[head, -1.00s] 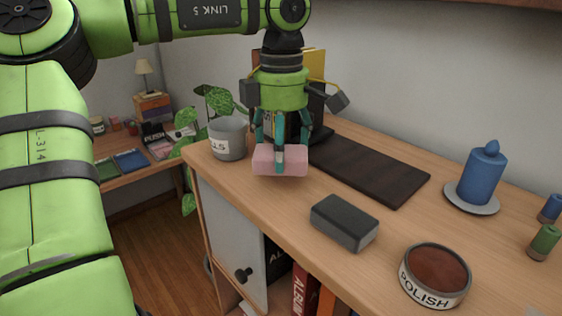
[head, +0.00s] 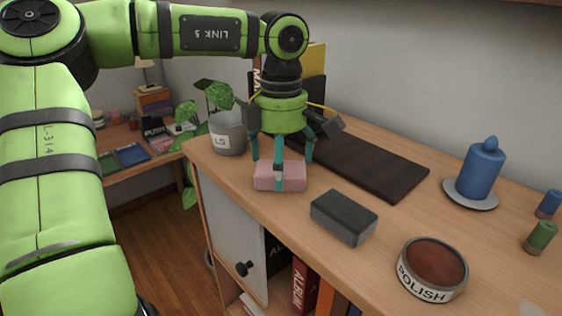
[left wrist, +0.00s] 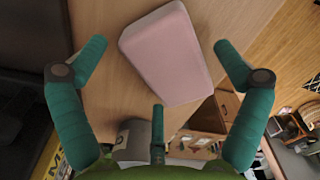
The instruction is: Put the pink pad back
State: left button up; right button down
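The pink pad (head: 291,178) lies on the wooden cabinet top near its left front edge, in front of the plant pot. In the left wrist view the pad (left wrist: 168,52) sits tilted in the picture on bare wood. My left gripper (head: 281,166) is above and around the pad, pointing down. Its three fingers are spread, and in the left wrist view (left wrist: 160,62) a gap shows between the side fingers and the pad. My right gripper is not in view.
A dark flat mat (head: 375,168) lies right of the gripper. A dark grey block (head: 343,216) and a polish tin (head: 432,268) are nearer the front. A plant pot (head: 228,134) stands behind left. A blue candle (head: 480,172) stands at right.

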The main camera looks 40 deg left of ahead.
pick_arm(q)
jog(key=shift+r, duration=0.1)
jog(key=shift+r, duration=0.25)
notch_tip(320, 180, up, 12)
jog(key=shift+f, duration=0.15)
jog(key=shift+f, duration=0.1)
dwell(0.5)
